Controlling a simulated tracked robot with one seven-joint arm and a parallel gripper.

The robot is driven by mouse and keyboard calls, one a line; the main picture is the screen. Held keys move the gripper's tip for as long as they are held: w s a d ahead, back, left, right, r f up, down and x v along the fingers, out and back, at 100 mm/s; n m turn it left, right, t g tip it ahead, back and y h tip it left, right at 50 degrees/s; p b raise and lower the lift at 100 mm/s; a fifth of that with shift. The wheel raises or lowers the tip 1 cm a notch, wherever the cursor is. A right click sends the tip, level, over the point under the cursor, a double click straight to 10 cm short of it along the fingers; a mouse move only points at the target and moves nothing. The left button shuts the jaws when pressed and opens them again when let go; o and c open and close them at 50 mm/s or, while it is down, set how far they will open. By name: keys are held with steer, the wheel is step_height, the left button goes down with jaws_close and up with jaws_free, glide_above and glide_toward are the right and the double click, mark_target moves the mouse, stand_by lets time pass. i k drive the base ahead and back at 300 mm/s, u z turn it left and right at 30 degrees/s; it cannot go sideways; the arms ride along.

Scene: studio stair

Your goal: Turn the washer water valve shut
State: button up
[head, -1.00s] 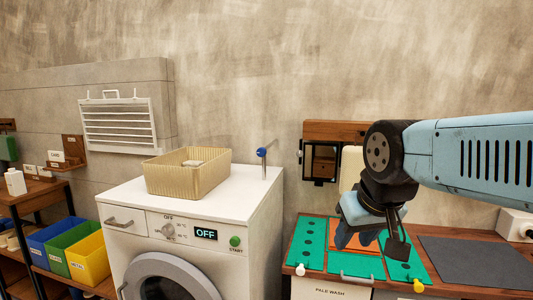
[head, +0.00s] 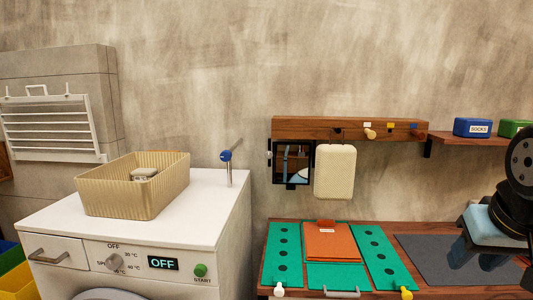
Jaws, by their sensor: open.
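The washer water valve (head: 226,156) is a blue knob with a thin grey lever slanting up to the right, on a metal pipe behind the right rear of the white washing machine (head: 203,203). The washer's display reads OFF. My gripper (head: 480,258) is at the far right of the head view, over the dark grey mat and well apart from the valve. Its jaws are open, and its fingertips are partly hard to make out.
A beige ribbed basket (head: 115,190) stands on the washer, left of the valve. A wooden rack (head: 300,128) with a hanging cream pad (head: 335,172) is on the wall to the right. A green folding board (head: 283,255) holds an orange folder (head: 333,242). Wall space above the washer is clear.

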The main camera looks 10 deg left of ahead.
mark_target(225, 155)
steer(key=z, duration=0.45)
steer(key=k, duration=1)
steer(key=u, duration=1.2)
steer(key=i, duration=1)
steer(key=u, duration=0.1)
